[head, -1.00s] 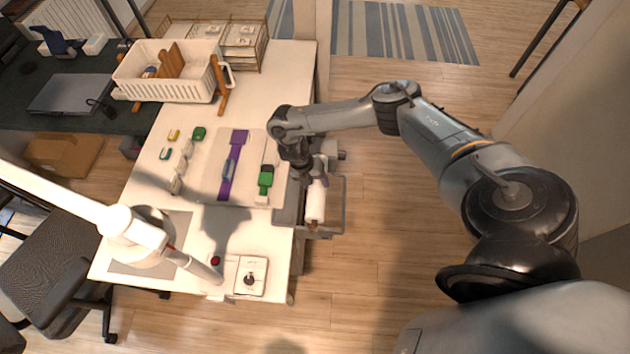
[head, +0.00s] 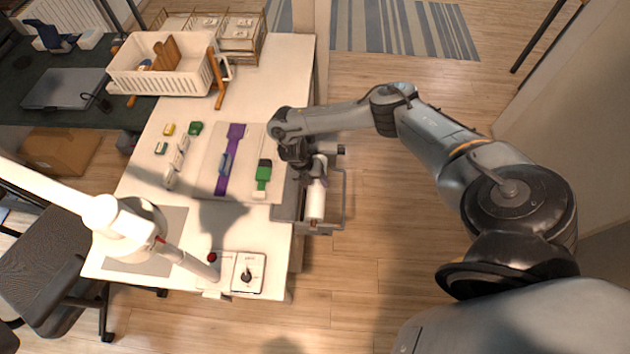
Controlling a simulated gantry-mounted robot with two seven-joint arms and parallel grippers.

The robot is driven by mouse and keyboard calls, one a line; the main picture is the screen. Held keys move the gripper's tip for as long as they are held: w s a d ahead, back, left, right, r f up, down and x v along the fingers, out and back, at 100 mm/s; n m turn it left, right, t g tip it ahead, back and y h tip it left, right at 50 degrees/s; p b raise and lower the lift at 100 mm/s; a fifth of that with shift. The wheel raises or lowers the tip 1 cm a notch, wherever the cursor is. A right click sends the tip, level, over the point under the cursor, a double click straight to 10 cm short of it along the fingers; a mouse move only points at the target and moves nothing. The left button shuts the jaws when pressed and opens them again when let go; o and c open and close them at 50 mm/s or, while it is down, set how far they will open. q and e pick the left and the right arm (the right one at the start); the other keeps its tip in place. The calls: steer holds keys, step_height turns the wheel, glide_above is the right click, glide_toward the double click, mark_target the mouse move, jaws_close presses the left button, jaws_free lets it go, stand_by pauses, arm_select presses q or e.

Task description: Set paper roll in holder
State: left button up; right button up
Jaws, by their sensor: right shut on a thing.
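The white paper roll (head: 316,203) is at the table's right edge, lying lengthwise along it. My right gripper (head: 317,178) is at the roll's far end and shut on it; the fingertips are small and partly hidden by the wrist. The grey metal holder frame (head: 345,200) sticks out from the table's right side, around and beside the roll. I cannot tell whether the roll rests in the holder or hangs just above it. My left gripper is not in view.
The white table (head: 275,90) carries a mat with a purple strap (head: 229,160) and a green-ended strap (head: 263,175). A white basket (head: 165,68) stands at the back. A white lamp (head: 130,225) and a switch box (head: 247,273) are nearer. Floor right of the table is clear.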

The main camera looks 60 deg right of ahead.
steer(key=shift+w+a, duration=0.15)
stand_by(0.7)
steer(key=o, duration=1.1)
steer(key=shift+o, duration=1.4)
steer(key=shift+f, duration=0.1)
